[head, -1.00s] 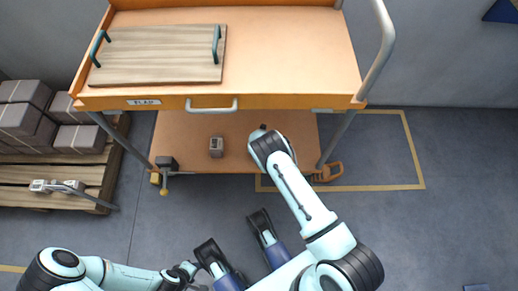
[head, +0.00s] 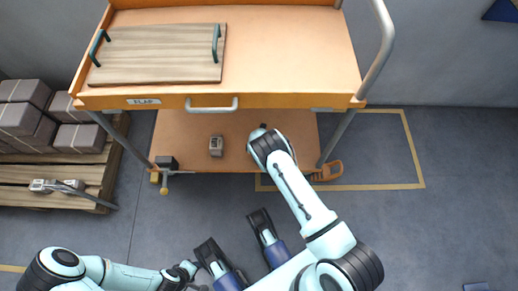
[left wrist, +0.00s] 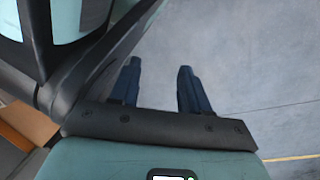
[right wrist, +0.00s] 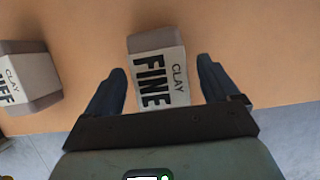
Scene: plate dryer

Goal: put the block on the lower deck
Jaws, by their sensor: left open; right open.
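A grey block with a white label reading CLAY FINE (right wrist: 158,78) rests on the orange lower deck (right wrist: 95,35). My right gripper (right wrist: 160,68) is open, with one finger at each side of this block, and gaps show beside it. In the head view my right arm reaches in under the upper deck and hides the block and gripper. A second grey clay block (right wrist: 25,78) sits to the left; it also shows on the lower deck in the head view (head: 216,146). My left gripper (left wrist: 160,68) is open and empty above the floor.
The cart's upper deck (head: 285,55) overhangs the lower one and carries a wooden board with handles (head: 160,55). Cart legs bound the lower deck. A pallet with grey boxes (head: 80,138) stands at left. The floor at right is clear.

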